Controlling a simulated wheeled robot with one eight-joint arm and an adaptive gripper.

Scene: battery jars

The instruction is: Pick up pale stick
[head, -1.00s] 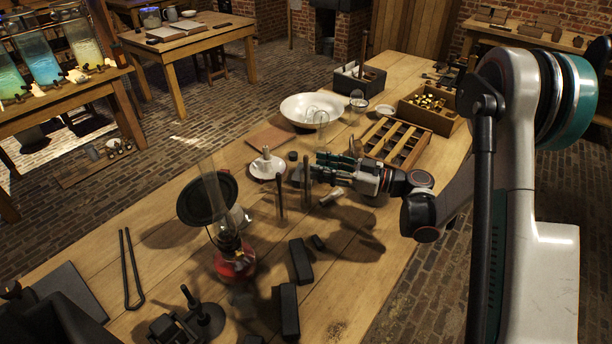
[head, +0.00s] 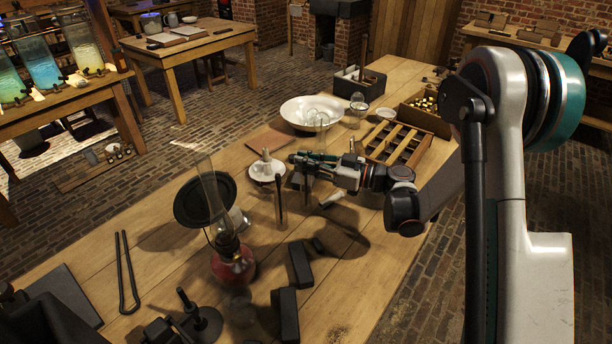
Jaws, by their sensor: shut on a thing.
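My gripper (head: 296,159) is above the middle of the table, to the right of a white candle-like stick. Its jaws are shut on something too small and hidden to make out. The white stick (head: 266,157) stands upright on a white saucer (head: 259,175). A pale, slim piece (head: 332,200) lies on the table below and right of the jaws. A thin upright rod (head: 307,190) shows right under the gripper, its top hidden. I cannot tell whether the jaws hold it. I cannot tell for sure which of these is the pale stick.
A dark upright rod (head: 281,205) stands left of the gripper. A red-based lamp with a tall glass (head: 233,262) and a black round plate (head: 205,200) are further left. A white bowl (head: 312,113) and a wooden compartment tray (head: 397,143) lie behind. Black blocks (head: 300,263) are in front.

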